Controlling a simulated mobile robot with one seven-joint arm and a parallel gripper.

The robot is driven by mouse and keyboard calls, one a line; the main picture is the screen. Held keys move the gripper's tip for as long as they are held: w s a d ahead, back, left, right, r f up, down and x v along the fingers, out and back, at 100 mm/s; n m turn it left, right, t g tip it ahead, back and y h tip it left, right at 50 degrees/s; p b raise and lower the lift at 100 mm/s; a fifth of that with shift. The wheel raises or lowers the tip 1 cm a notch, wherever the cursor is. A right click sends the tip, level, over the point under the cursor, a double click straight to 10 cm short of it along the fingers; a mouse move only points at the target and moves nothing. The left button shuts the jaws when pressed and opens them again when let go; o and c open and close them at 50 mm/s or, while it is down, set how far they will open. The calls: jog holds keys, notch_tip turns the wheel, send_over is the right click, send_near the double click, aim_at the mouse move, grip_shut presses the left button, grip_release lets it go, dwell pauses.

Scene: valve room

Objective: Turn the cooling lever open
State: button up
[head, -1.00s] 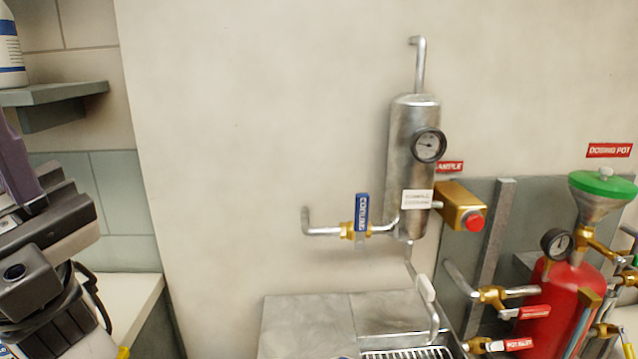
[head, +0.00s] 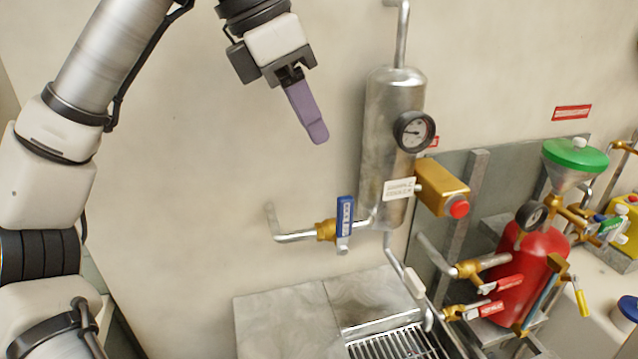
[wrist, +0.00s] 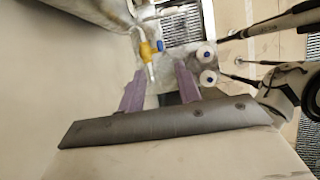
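The cooling lever (head: 345,222) is a blue handle standing upright on a brass valve (head: 326,230). The valve sits on a bent steel pipe left of the steel cooler cylinder (head: 385,150).
A pressure gauge (head: 414,131) and a brass block with a red knob (head: 445,188) are on the cooler's right. A grey sink unit (head: 280,320) with a grating is below. A red dosing pot (head: 530,265) with red-handled valves stands right. The wall left of the lever is bare.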

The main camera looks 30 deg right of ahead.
aim_at(344, 197)
jog(key=p+x, duration=0.1)
jog(key=x, duration=1.2)
jog(key=shift+f, duration=0.45)
grip_shut()
